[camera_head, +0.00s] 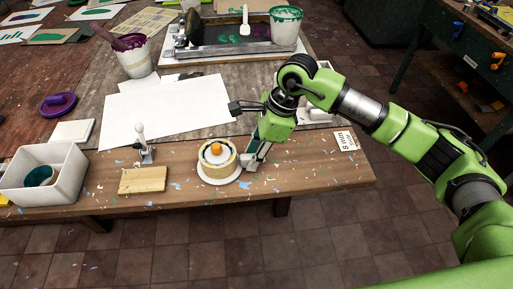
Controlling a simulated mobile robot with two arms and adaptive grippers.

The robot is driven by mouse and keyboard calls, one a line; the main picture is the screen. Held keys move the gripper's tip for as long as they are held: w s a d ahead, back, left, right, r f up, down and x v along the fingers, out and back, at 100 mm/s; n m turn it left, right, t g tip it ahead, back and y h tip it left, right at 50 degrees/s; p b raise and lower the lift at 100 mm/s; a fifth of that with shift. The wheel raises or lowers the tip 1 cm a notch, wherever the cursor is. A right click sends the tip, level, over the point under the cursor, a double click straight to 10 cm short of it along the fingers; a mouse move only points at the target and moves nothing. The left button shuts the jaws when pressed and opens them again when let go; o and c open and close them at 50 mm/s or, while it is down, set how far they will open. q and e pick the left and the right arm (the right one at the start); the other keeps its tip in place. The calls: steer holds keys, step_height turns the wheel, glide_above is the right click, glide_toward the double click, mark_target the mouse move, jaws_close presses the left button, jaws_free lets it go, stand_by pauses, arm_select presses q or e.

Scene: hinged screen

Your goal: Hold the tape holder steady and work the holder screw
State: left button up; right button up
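The tape holder is a low round thing with a white base (219,178). A pale yellow tape roll (219,170) sits on it, with an orange knob (216,149) at its centre, which looks like the holder screw. It stands near the front edge of the wooden bench. My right gripper (248,161) points down and left at the right side of the tape roll, its fingertips close to the roll. I cannot tell whether they touch it, or how far apart the fingers are. My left gripper is not in view.
A toggle clamp (143,146) and a wooden block (142,180) stand left of the holder. A white bin (71,160) holds a green cup farther left. White paper (160,108) lies behind. A label card (346,139) lies right. The bench's front edge is close.

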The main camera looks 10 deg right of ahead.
jaws_close()
steer(key=shift+f, duration=0.1)
stand_by(1.1)
steer(key=shift+o, duration=0.8)
jaws_free()
jaws_close()
stand_by(0.4)
steer(key=shift+s+f, duration=0.1)
stand_by(0.9)
